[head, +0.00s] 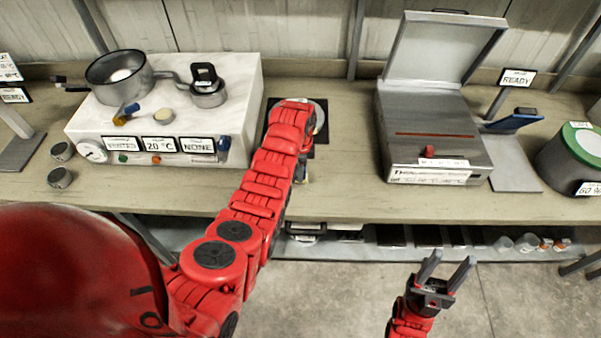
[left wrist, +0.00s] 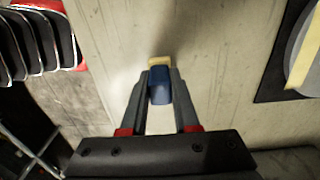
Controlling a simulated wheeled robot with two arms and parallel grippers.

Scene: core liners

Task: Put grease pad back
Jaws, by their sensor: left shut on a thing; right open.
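My left gripper (left wrist: 158,95) is shut on a small block with a blue body and a cream-yellow end, which looks like the grease pad (left wrist: 160,84). It is over the pale bench top (left wrist: 215,60); whether the pad touches the bench I cannot tell. In the head view my red left arm reaches over the bench and hides most of this gripper and the pad. My right gripper (head: 447,272) is open and empty, in front of the bench and low over the floor.
A dark square mat with a round plate (head: 319,116) lies partly behind my left arm. A white unit (head: 225,85) with a pot (head: 118,75) stands left. A grey open-lidded machine (head: 430,120) stands right, beside a green-topped drum (head: 570,160). Bench between mat and machine is clear.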

